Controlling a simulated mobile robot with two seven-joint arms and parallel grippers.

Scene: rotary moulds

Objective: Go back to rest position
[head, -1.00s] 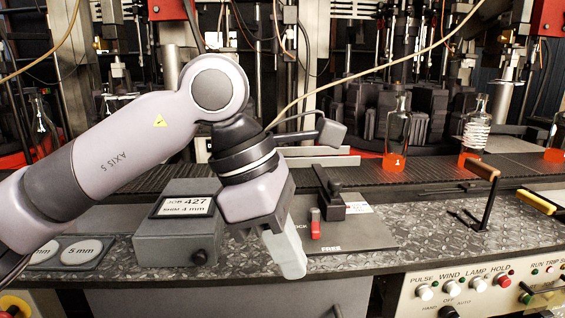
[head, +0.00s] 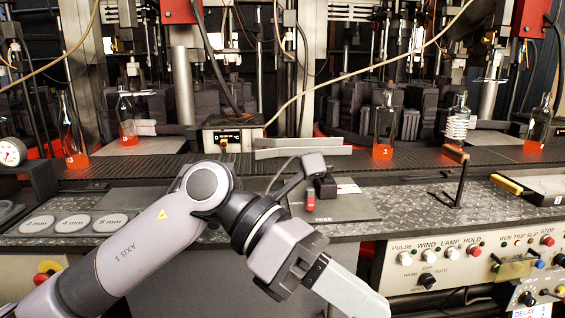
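My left arm comes in from the lower left. My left gripper (head: 335,279) hangs in front of the bench's front edge, below the diamond-plate top, with its pale fingers pointing down and right. From this side I cannot tell whether its fingers are apart; no held object shows. My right gripper is not in view.
An upright handle (head: 460,178) stands at right. A control panel (head: 480,255) faces front. Bottles with glowing bases (head: 384,125) stand on the dark conveyor (head: 300,165).

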